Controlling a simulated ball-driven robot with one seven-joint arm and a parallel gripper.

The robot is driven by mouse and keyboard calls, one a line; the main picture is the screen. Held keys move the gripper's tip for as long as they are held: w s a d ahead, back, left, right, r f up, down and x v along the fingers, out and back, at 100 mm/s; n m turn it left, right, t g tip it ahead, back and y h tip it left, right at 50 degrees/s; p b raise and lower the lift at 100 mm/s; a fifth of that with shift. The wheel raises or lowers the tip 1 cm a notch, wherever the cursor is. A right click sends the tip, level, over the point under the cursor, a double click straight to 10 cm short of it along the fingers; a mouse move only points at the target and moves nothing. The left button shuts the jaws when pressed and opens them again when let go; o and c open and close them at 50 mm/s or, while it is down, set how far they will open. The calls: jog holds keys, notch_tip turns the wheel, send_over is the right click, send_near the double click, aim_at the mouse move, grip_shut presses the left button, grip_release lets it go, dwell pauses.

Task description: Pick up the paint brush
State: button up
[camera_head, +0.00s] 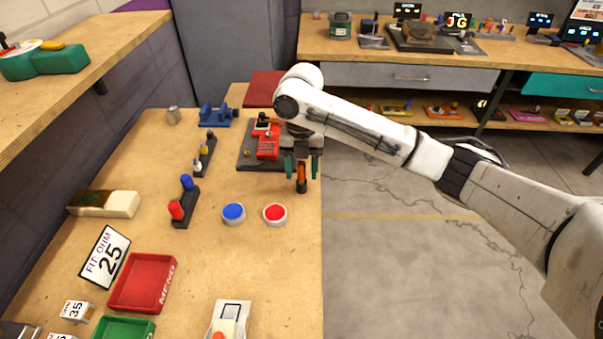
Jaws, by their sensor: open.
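My gripper (302,167) has teal fingers and is open, pointing down over the right part of the wooden bench. A small upright orange piece with a dark lower end (301,185) shows between and below the fingers. I cannot tell whether it touches them or whether it is the paint brush. A cream block with a dark brown part (120,204) lies at the bench's left edge, well away from my gripper. It looks somewhat like a wide brush, but I cannot tell for sure.
A blue button (233,213) and a red button (275,213) are just in front of my gripper. A dark fixture with a red part (267,146) is behind it. A red tray (143,282) sits at front left. The bench's right edge is close.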

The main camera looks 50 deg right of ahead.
jog(key=shift+f, duration=0.3)
jog(key=shift+c, duration=0.4)
grip_shut()
